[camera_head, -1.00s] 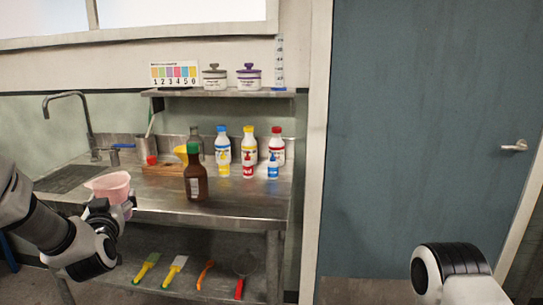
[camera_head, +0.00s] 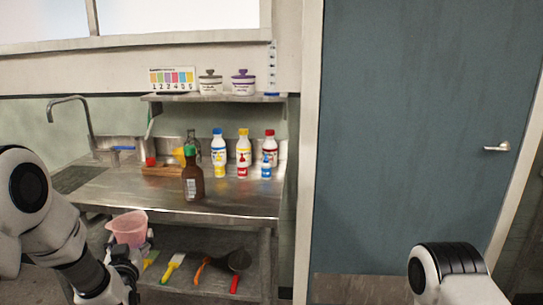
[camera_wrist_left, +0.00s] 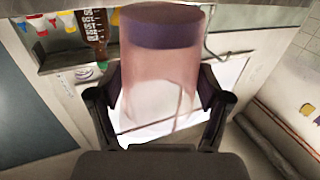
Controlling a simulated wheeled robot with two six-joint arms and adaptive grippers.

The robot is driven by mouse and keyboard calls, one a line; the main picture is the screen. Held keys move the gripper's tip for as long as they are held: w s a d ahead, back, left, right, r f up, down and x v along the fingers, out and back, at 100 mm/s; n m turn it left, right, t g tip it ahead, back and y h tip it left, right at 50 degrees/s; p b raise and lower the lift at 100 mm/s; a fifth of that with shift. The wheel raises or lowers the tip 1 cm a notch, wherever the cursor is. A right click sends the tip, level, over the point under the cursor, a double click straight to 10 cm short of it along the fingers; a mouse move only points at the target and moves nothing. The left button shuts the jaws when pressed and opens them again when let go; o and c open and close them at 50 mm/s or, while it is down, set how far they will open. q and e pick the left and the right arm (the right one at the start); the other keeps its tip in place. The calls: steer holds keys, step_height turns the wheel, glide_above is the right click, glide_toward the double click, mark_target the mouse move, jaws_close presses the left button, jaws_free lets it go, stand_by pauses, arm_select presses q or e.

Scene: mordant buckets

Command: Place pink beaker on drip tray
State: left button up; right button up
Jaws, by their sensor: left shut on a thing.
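The pink beaker (camera_head: 130,229) is a translucent pink cup, held upright in front of the steel counter, below its front edge in the head view. My left gripper (camera_head: 126,258) is shut on it. In the left wrist view the pink beaker (camera_wrist_left: 160,75) fills the space between the two dark fingers of my left gripper (camera_wrist_left: 160,100). My right gripper is out of view.
The steel counter (camera_head: 235,204) has a clear front strip. A brown bottle (camera_head: 192,184) stands mid-counter, with several white bottles and small coloured pots behind. Brushes and a dark strainer (camera_head: 238,260) lie on the lower shelf. A tap (camera_head: 72,98) rises over the sink.

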arm_select(q)
steer(key=s+d+f+m+h+p, duration=0.35)
steer(key=s+d+f+p, duration=0.3)
steer(key=d+f, duration=0.65)
steer(key=s+d+r+h, duration=0.1)
steer(key=s+r, duration=0.4)
steer(key=r, duration=0.1)
steer(key=shift+s+d+r+t, duration=0.25)
steer(key=shift+d+t, duration=0.05)
steer(key=shift+f+h, duration=0.1)
steer(key=shift+h, duration=0.15)
